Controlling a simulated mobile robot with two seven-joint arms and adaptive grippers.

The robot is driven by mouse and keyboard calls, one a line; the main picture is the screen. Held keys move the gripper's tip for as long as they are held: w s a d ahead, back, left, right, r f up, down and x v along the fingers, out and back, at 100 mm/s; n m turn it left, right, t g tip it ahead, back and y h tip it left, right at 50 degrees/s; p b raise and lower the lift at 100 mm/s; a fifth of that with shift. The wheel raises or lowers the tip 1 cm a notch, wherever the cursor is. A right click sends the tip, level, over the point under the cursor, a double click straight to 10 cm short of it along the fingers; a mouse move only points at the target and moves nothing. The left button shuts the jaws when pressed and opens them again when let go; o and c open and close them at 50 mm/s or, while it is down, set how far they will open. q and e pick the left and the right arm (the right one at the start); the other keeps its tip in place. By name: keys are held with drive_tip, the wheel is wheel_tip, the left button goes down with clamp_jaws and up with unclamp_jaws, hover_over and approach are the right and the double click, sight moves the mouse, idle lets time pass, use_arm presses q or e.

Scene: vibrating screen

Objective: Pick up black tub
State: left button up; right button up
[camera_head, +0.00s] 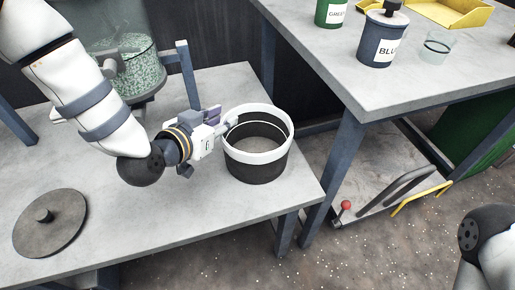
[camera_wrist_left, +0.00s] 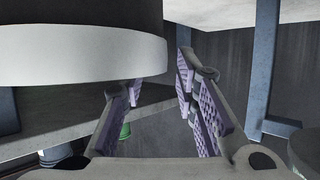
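The black tub (camera_head: 258,168) with a broad white rim stands upright on the left grey table, near its right corner. In the left wrist view the tub's white rim (camera_wrist_left: 80,55) fills the upper left, close to the fingers. My left gripper (camera_head: 223,120) is at the tub's left side at rim height. In the left wrist view its fingers (camera_wrist_left: 165,95) with purple pads are apart, with no object seen between them. The tub lies beside one finger there; I cannot tell whether they touch. My right gripper is out of view.
A round grey lid (camera_head: 62,232) with a knob lies at the table's front left. A clear vessel of green granules (camera_head: 130,72) stands behind my left arm. The right table holds a blue canister (camera_head: 375,48), a green canister (camera_head: 331,10), a glass beaker (camera_head: 436,47) and a yellow tray (camera_head: 455,12).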

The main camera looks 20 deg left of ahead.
use_arm(q)
drive_tip(key=x, duration=0.2)
drive_tip(key=shift+w+d+f, duration=0.1)
drive_tip(key=shift+w+f, duration=0.15)
clamp_jaws()
drive_tip(key=shift+r, duration=0.2)
